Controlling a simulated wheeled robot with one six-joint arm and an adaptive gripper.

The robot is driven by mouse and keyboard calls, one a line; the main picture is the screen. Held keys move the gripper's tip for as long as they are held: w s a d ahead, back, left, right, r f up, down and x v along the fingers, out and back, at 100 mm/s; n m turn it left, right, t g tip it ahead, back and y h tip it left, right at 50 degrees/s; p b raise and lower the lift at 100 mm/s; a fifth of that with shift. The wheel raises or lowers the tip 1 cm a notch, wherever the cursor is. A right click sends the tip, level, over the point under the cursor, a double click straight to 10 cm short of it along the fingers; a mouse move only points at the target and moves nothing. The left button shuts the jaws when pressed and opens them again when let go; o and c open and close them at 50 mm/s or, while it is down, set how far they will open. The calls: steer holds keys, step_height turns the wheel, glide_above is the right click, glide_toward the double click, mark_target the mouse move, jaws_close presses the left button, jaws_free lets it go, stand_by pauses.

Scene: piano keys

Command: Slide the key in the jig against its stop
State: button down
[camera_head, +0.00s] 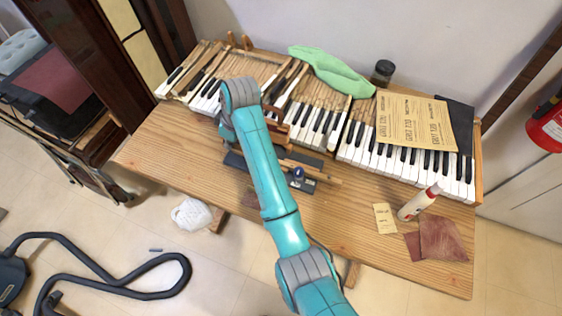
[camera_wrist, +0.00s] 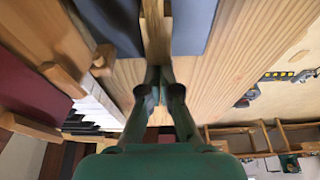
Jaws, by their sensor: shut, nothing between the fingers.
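The jig (camera_head: 308,186) is a long dark grey bed on the front part of the wooden bench, partly hidden by my arm. A pale wooden key (camera_head: 318,172) lies along it. In the wrist view the key (camera_wrist: 156,38) runs up the middle, between blue-grey jig surfaces (camera_wrist: 192,24) on both sides. My gripper (camera_wrist: 159,76) is shut and empty, its fingertips close to the key's near end; I cannot tell whether they touch it. The gripper is hidden in the head view. I cannot make out the stop.
The keyboard (camera_head: 400,160) spans the back of the bench (camera_head: 165,145), with a green cloth (camera_head: 330,72) and printed sheets (camera_head: 415,120) on it. A small dark-blue object (camera_head: 298,173) is at the jig. A white bottle (camera_head: 419,202) and a reddish-brown cloth (camera_head: 443,238) lie at the right.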

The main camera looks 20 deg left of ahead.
steer(key=shift+d, duration=0.55)
stand_by(0.8)
steer(key=shift+a, duration=0.2)
steer(key=shift+a, duration=0.4)
step_height(320, 180, up, 7)
stand_by(1.1)
stand_by(0.5)
